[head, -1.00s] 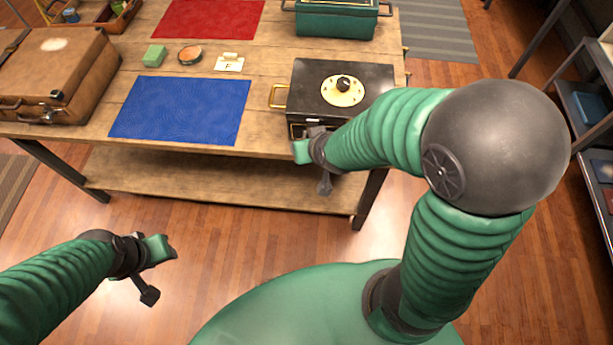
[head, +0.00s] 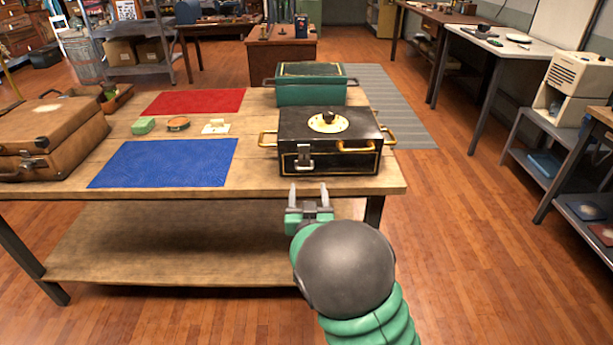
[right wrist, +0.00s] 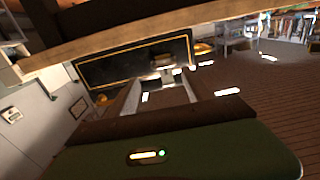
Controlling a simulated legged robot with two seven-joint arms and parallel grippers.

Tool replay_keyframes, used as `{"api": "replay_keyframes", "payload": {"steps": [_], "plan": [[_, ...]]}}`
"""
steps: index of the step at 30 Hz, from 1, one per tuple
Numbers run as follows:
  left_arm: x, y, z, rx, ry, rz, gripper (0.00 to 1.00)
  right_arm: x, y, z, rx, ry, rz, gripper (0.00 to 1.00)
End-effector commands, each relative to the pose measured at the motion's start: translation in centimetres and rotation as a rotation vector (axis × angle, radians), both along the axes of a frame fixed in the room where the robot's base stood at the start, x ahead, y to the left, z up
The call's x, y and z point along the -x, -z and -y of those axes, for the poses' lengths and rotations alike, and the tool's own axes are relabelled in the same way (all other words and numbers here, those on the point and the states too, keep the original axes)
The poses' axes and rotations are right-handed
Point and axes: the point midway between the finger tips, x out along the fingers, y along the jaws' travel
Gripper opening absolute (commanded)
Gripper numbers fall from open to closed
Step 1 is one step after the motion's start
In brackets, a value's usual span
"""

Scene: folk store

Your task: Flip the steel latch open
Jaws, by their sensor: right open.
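The steel latch (head: 304,157) is on the left part of the front face of a black box (head: 345,162) with gold trim, which stands at the table's front edge. The latch lies against the face and looks shut. My right gripper (head: 308,190) is open and empty, its two fingers pointing at the box from just in front of and below the latch. In the right wrist view, the latch (right wrist: 163,62) shows beyond and between the open fingers (right wrist: 160,88), apart from them. My left gripper is out of view.
The wooden table (head: 265,186) also bears a blue mat (head: 165,163), a red mat (head: 195,102) and a brown suitcase (head: 50,140).

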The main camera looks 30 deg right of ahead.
Motion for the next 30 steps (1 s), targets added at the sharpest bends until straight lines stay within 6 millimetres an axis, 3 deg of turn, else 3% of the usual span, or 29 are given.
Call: {"api": "replay_keyframes", "payload": {"steps": [6, 12, 23, 30], "plan": [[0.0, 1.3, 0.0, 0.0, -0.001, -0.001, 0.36, -4.9, 0.3, 3.0, 0.002, 0.0, 0.0, 0.59], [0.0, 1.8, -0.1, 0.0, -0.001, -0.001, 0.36, -7.9, 0.2, 4.9, -0.001, -0.001, -0.001, 0.59], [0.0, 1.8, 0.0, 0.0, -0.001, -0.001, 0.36, -8.7, 0.0, 5.3, -0.001, -0.002, -0.001, 0.59], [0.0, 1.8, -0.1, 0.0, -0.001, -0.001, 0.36, -8.6, 0.0, 5.3, -0.001, -0.001, -0.001, 0.28]]}}
